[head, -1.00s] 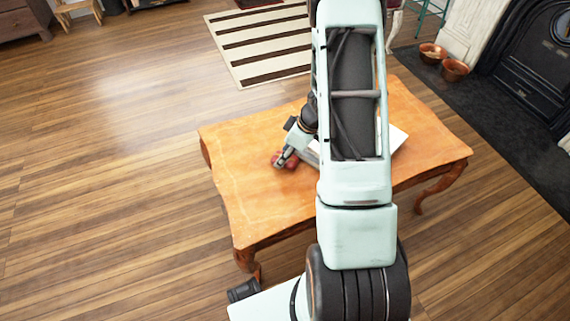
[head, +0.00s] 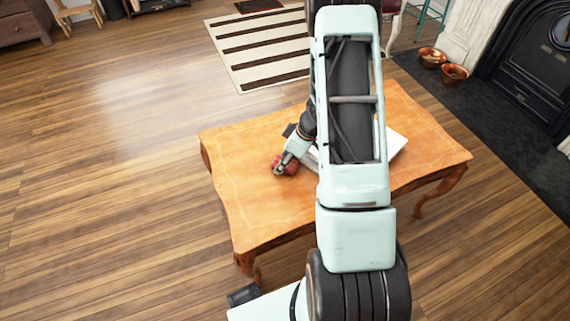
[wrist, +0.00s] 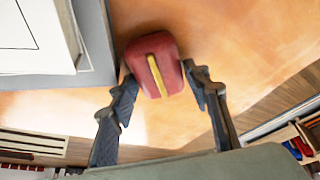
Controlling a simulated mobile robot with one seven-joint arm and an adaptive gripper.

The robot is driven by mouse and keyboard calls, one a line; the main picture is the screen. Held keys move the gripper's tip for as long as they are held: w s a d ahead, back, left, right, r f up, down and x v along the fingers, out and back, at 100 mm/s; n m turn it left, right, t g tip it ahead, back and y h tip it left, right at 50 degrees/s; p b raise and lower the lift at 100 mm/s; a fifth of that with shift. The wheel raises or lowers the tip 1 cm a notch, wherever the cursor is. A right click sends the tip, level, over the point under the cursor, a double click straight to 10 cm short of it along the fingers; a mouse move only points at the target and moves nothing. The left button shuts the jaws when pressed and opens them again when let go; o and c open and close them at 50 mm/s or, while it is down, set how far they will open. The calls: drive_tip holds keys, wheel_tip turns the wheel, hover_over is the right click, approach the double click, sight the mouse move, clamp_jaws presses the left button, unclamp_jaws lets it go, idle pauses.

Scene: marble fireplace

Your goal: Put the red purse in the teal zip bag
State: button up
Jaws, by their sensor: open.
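The red purse (wrist: 172,81), with a yellow stripe across it, lies on the wooden table and shows in the middle of the wrist view. In the head view the purse (head: 291,167) is partly covered by my gripper (head: 283,165). My gripper (wrist: 160,76) is open, with one finger on each side of the purse. Whether the fingers touch it cannot be told. I cannot make out a teal zip bag in either view; my arm hides part of the table.
A flat white-topped, grey-sided object (wrist: 40,40) lies beside the purse; its edge also shows behind my arm in the head view (head: 396,143). The orange-brown table (head: 260,210) is bare at its left and front. A striped rug (head: 260,50) lies on the floor beyond.

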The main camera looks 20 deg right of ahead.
drive_tip(key=shift+c, duration=0.2)
drive_tip(key=c, duration=0.9)
drive_tip(key=shift+r, duration=0.1)
